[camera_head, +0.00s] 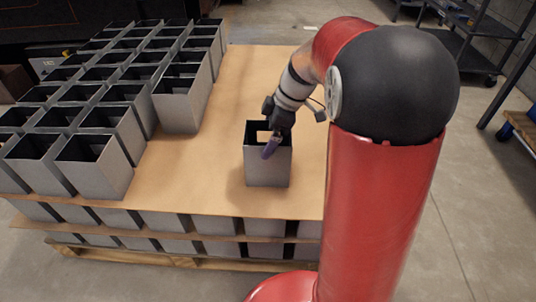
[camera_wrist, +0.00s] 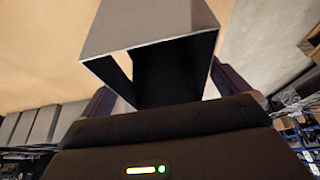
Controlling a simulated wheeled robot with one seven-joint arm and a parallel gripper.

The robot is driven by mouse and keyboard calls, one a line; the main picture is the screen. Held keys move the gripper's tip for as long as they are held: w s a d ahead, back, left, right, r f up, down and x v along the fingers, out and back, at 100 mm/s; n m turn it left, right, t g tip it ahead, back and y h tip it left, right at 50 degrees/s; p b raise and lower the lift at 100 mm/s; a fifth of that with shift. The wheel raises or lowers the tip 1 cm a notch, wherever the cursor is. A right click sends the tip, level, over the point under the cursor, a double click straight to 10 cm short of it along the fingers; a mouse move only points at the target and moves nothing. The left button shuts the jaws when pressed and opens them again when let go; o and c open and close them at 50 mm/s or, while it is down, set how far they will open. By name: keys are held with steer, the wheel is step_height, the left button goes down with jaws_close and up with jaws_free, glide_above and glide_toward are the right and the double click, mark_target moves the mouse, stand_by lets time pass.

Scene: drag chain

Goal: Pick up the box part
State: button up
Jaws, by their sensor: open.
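The box part (camera_head: 267,172) is a grey, open-topped square box standing upright and alone on the brown sheet. My gripper (camera_head: 271,136) is at its open top, with one purple-tipped finger in front of the upper near wall. In the wrist view the box part (camera_wrist: 150,28) fills the upper middle, its dark opening facing the camera. My gripper (camera_wrist: 165,92) is open, its fingers to the left and right of the box, partly hidden by it and the dark gripper body. I cannot tell whether either finger touches a wall.
Rows of similar grey boxes (camera_head: 98,82) stand on the left of the brown sheet (camera_head: 228,130). More boxes lie in layers below it, on a wooden pallet (camera_head: 190,262). The sheet around the lone box is clear. Dark shelving (camera_head: 468,38) stands at the back right.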

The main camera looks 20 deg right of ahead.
steer(key=shift+a+f, duration=0.1)
steer(key=shift+f, duration=0.2)
steer(key=shift+f+b, duration=0.25)
steer(key=shift+b, duration=0.25)
stand_by(0.4)
steer(key=c, duration=1.4)
steer(key=shift+c, duration=0.7)
steer(key=shift+r+p, duration=0.25)
steer(key=shift+p, duration=0.05)
